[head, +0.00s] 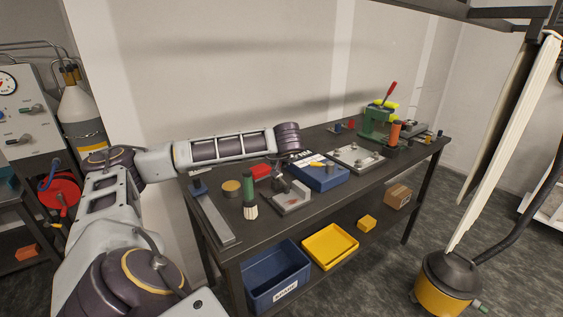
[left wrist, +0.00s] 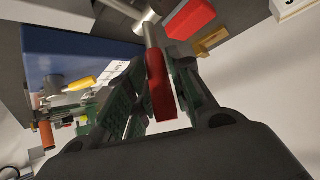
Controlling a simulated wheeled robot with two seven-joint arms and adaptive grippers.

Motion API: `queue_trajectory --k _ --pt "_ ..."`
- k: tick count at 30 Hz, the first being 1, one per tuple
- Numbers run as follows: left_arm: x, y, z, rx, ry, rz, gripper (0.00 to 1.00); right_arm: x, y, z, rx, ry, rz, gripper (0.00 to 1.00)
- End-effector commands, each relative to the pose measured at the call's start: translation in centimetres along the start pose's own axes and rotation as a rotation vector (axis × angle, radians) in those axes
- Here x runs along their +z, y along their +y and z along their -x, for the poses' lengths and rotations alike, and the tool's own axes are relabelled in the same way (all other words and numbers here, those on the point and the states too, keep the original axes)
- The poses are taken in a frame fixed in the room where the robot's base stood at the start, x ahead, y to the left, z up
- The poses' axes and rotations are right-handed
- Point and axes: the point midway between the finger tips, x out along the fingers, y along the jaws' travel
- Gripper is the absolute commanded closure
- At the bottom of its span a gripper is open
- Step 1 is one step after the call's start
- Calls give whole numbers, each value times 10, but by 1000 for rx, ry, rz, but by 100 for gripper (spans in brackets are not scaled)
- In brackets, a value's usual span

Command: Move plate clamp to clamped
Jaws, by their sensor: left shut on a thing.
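The plate clamp (head: 291,201) stands on the front part of the dark bench, a light grey base with metal clamp parts above it. My left gripper (head: 277,171) hangs over it at the end of my left arm and partly hides its upper parts. In the left wrist view the clamp's red handle (left wrist: 160,88) lies between the two fingers of my left gripper, which is shut on it. A metal rod (left wrist: 149,32) runs on from the handle. The handle's tilt is hard to tell in the head view. My right gripper is out of view.
A blue box (head: 322,176) stands right of the clamp; a red block (head: 261,171) lies behind it. A green-handled brush (head: 249,198) stands left of it. A plate with posts (head: 356,158) and a green press (head: 377,122) stand farther right. A blue bin (head: 275,277) is below.

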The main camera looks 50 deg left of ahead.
Motion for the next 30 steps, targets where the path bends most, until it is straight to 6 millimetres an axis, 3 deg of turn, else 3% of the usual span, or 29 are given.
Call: queue_trajectory --k 13,25,26,30 --pt "4 3 1 -26 53 -26 100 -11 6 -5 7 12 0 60" --pt "5 3 1 -28 56 -28 100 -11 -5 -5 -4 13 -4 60" --pt "5 3 1 -28 55 -28 74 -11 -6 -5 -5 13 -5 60" --pt "4 3 2 -28 56 -27 56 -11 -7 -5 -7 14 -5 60"
